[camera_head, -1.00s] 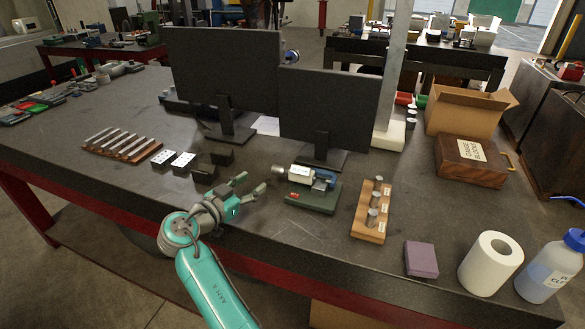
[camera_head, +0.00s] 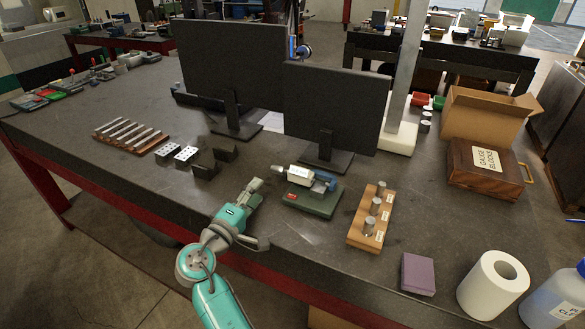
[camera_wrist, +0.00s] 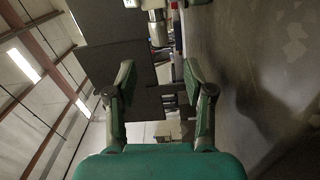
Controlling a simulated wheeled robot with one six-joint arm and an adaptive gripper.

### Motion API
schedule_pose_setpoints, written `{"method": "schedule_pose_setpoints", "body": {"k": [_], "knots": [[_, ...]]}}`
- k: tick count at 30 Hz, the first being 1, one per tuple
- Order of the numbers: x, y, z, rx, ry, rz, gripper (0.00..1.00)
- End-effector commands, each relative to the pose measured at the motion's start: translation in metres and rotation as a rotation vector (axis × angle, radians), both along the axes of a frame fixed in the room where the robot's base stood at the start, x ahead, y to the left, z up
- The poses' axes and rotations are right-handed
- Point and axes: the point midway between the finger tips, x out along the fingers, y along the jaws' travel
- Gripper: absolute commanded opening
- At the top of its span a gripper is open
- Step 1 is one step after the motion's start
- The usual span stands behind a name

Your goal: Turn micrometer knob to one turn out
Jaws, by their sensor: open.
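The micrometer (camera_head: 318,182) lies on a dark green base (camera_head: 312,201) on the grey bench, with a white and blue body. Its silvery knob (camera_head: 279,170) points left. In the wrist view the knob (camera_wrist: 156,29) appears near the top, ahead of my fingers and roughly in line with the gap between them. My gripper (camera_head: 260,213) is open and empty, left of and nearer the front than the micrometer, with one finger above the other. In the wrist view my gripper (camera_wrist: 159,78) shows both fingers spread, apart from the knob.
A wooden block with metal cylinders (camera_head: 370,218) stands right of the micrometer. Dark blocks (camera_head: 204,164) lie to its left, and a monitor (camera_head: 333,108) stands behind. A purple block (camera_head: 418,273) and a paper roll (camera_head: 493,284) are at front right. The bench front by my gripper is clear.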

Motion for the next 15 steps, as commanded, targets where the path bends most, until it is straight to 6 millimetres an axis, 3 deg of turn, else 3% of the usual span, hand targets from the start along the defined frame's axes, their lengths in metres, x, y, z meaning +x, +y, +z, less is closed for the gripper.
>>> {"method": "schedule_pose_setpoints", "body": {"k": [8,15], "knots": [[-0.003,0.008,-0.001,-0.126,0.032,0.017,0.53],[0.027,-0.004,0.001,-0.123,0.032,0.015,0.53]]}}
